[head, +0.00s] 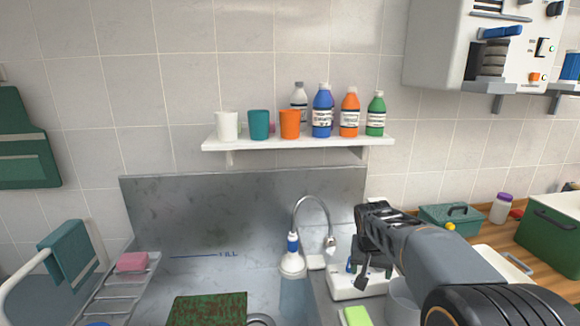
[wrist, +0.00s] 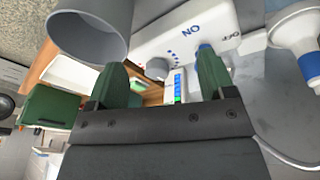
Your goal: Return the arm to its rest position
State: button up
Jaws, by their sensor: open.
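My arm reaches in from the lower right of the head view, with my gripper (head: 372,243) hanging over the right side of the steel sink, right of the faucet. In the wrist view my gripper (wrist: 165,92) shows two green-tipped fingers spread apart with nothing between them. A white device (wrist: 185,38) with blue markings and a knob lies beyond the fingers; it is partly hidden behind my gripper in the head view (head: 347,288).
A grey cylindrical container (head: 402,302) is below my arm. A shelf (head: 300,142) holds cups and bottles. A green bin (head: 550,240) stands right on the wooden counter.

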jog(key=s+a+n+t+y, duration=0.1)
jog(key=s+a+n, duration=0.1)
jog(key=s, duration=0.7)
jog(key=s+a+n+y, duration=0.1)
jog(key=s+a, duration=0.2)
jog(key=s, duration=0.7)
jog(key=shift+s+f+n+t, duration=0.15)
jog(key=shift+f+n+t, duration=0.25)
